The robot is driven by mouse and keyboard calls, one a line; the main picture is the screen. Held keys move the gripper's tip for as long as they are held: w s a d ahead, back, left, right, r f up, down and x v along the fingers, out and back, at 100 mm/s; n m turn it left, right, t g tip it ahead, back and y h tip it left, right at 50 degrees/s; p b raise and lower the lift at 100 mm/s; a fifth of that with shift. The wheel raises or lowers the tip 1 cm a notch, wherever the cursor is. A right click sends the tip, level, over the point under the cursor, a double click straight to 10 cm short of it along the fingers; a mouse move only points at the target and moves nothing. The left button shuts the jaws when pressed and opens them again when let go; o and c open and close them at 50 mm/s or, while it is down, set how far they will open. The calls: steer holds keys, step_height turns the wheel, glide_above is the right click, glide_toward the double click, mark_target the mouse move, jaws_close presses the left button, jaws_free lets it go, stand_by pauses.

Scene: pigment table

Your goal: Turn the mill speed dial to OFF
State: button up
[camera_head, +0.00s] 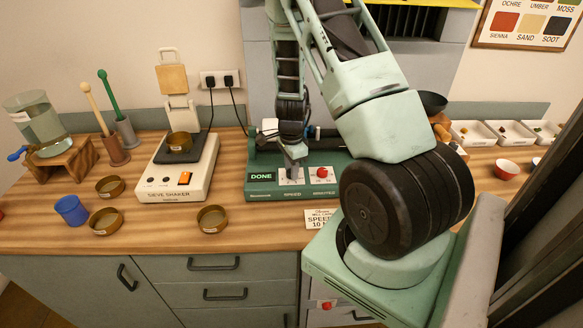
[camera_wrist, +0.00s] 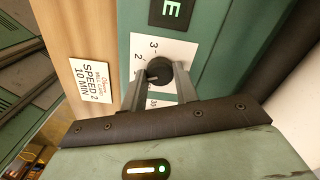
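The green mill (camera_head: 258,157) stands at the back of the counter with a display reading DONE (camera_head: 261,177). Its black speed dial (camera_wrist: 159,70) sits on a white scale plate in the wrist view, where 3 and 2 show beside it. The rest of the scale, OFF included, is hidden or unreadable, and so is the dial's pointer. My gripper (camera_wrist: 160,80) is at the dial, with one finger on each side and the tips very close to it. Whether they press on it I cannot tell. In the head view my gripper (camera_head: 292,170) points down over the SPEED dial and covers it.
A red minutes dial (camera_head: 321,172) is just right of my gripper.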

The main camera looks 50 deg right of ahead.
steer(key=shift+c, duration=1.2)
steer(key=n+b, duration=0.2)
steer(key=n, duration=0.2)
steer(key=shift+n, duration=0.3)
steer(key=n+b, duration=0.2)
steer(key=n, duration=0.2)
steer(key=shift+n, duration=0.3)
steer(key=o, duration=1)
steer(key=shift+c, duration=0.2)
steer(key=shift+r, duration=0.1)
